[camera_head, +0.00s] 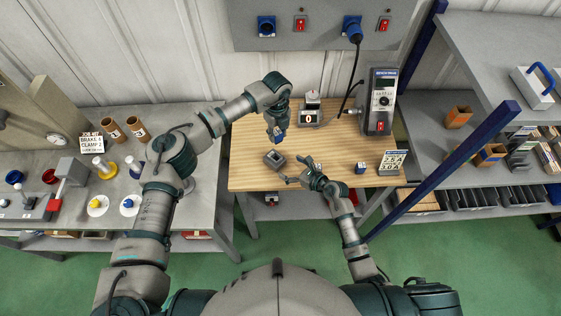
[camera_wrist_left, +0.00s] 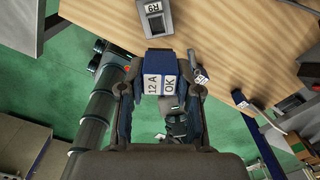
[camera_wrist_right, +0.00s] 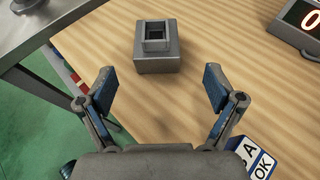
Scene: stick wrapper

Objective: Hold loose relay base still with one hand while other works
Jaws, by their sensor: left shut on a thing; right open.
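The relay base (camera_head: 275,158), a grey block with a square socket, sits upright on the wooden table. It also shows at the top of the right wrist view (camera_wrist_right: 157,50). My right gripper (camera_head: 295,170) is open in front of the base, with its fingers apart and not touching it. My left gripper (camera_head: 278,128) is shut on a blue relay (camera_wrist_left: 160,76) with white "12 A" and "OK" labels, held above the table behind the base. Another blue labelled block (camera_wrist_right: 254,156) shows beside my right gripper. A small blue block (camera_head: 361,167) stands further right.
A counter showing 0 (camera_head: 309,118) stands behind, with a corded tester (camera_head: 381,100) to its right. A printed sign (camera_head: 393,162) stands at the table's right. A blue post (camera_head: 440,168) crosses beside it. The left bench (camera_head: 75,205) carries several parts.

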